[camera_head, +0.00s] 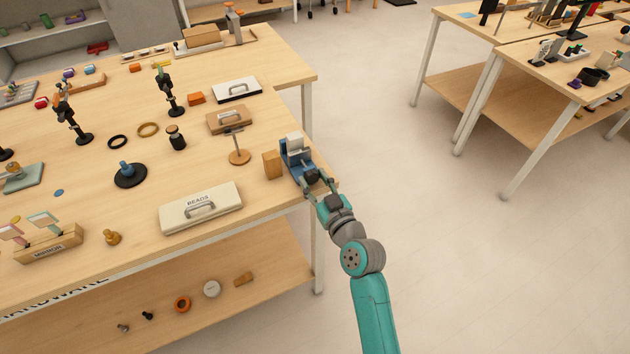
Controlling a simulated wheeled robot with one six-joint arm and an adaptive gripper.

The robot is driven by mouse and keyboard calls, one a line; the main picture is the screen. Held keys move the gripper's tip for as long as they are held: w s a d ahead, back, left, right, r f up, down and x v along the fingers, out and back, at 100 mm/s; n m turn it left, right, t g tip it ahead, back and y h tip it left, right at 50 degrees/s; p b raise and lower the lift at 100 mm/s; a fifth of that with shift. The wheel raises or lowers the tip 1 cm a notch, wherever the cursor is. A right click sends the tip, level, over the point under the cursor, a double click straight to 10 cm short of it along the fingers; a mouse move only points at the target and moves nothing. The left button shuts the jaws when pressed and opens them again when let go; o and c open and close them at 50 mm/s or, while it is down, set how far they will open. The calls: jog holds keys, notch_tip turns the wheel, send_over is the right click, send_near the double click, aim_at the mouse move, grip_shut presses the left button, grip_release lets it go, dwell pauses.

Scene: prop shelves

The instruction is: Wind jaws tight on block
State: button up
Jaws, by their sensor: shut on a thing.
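A small blue vise (289,160) stands near the right corner of the wooden table. A pale grey-white block (294,140) sits at the top of the vise, at its jaws. I cannot tell whether the jaws press on it. My gripper (313,181) is at the near end of the vise, by the table's edge, shut on what appears to be the vise's handle. The fingers and the dark end of the vise hide most of the handle.
A wooden block (272,164) stands just left of the vise. Open floor (440,240) lies to the right, with another table (555,85) beyond.

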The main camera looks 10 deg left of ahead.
jog(key=shift+m, duration=0.7)
jog(key=o, duration=1.1)
jog(key=v, duration=1.2)
